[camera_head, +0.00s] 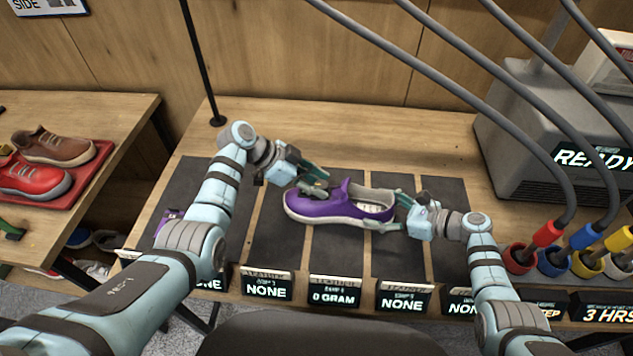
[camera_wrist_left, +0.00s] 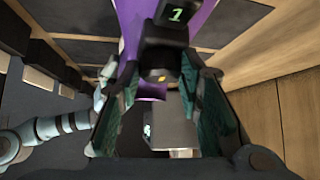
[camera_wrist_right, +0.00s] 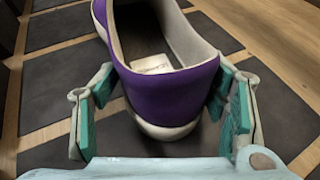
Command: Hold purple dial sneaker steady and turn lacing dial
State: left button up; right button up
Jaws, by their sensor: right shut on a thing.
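The purple dial sneaker (camera_head: 330,208) stands upright on the dark mats in the middle of the table, toe to the left and heel to the right. My right gripper (camera_head: 388,212) is shut on its heel, with a finger on each side; the purple heel (camera_wrist_right: 170,95) fills the space between the fingers in the right wrist view. My left gripper (camera_head: 308,178) is over the front of the sneaker at the lacing dial. In the left wrist view the black dial (camera_wrist_left: 162,65), with a green "1" above it, sits between the parted fingers. The head view hides most of the dial.
A red tray (camera_head: 85,180) with a red and a brown shoe is on the left table. A grey machine (camera_head: 520,150) reading "READY" stands at the right, beside several coloured hose nozzles (camera_head: 547,232). Label signs (camera_head: 335,298) line the front edge.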

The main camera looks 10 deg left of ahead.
pick_arm(q)
jog(key=c, duration=0.5)
jog(key=shift+m+g, duration=0.6)
jog(key=shift+m, duration=0.1)
jog(key=o, duration=1.1)
jog(key=shift+o, duration=0.2)
jog(key=shift+a, duration=0.1)
jog(key=v, duration=1.2)
